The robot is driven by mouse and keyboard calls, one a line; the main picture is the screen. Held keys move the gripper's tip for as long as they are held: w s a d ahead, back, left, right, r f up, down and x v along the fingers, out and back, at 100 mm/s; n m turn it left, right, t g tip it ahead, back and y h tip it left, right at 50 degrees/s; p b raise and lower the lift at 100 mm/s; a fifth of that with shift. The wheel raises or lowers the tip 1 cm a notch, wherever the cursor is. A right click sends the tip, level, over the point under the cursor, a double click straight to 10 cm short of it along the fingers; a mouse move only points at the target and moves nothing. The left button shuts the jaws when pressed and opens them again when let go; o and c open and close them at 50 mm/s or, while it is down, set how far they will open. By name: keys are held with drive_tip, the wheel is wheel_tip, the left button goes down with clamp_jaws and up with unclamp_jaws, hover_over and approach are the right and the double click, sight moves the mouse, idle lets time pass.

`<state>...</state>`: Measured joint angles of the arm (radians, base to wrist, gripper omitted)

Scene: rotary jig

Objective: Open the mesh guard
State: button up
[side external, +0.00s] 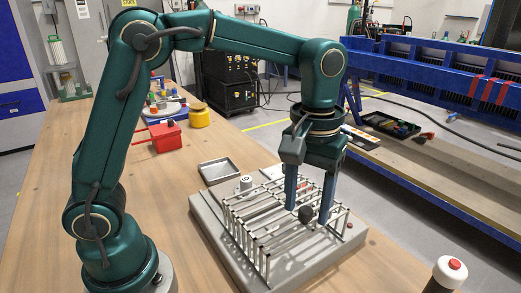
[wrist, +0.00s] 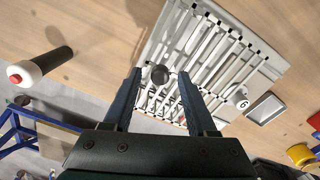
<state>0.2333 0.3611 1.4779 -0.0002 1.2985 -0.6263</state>
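The mesh guard (side external: 265,215) is a cage of pale metal bars standing over a grey base plate (side external: 207,212) on the wooden table. It looks closed, with its bars lying across the top of the jig. A dark round knob (side external: 306,214) sits at the guard's right side. My gripper (side external: 308,216) points down at the guard, its blue fingers apart on either side of the knob. In the wrist view the knob (wrist: 159,75) shows between the fingertips with gaps on both sides. What lies beneath the bars is partly hidden.
A white numbered cylinder (side external: 246,183) stands at the base's far edge, near a shallow grey tray (side external: 216,170). A red box (side external: 165,137) and yellow pot (side external: 200,118) are farther back. A black-and-white post with a red top (side external: 449,272) stands front right.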

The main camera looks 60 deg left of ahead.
drive_tip(key=shift+r, duration=0.1)
drive_tip(key=shift+r, duration=2.5)
drive_tip(key=shift+a, duration=0.1)
drive_tip(key=s+a+r+t, duration=0.3)
drive_tip(key=s+a+r, duration=0.15)
drive_tip(key=s, duration=0.25)
drive_tip(key=s+a+f+m+t, duration=0.2)
drive_tip(key=s+f+m, duration=0.2)
drive_tip(key=f, duration=0.3)
drive_tip(key=shift+s+f+m+t, duration=0.3)
drive_tip(key=shift+s, duration=0.2)
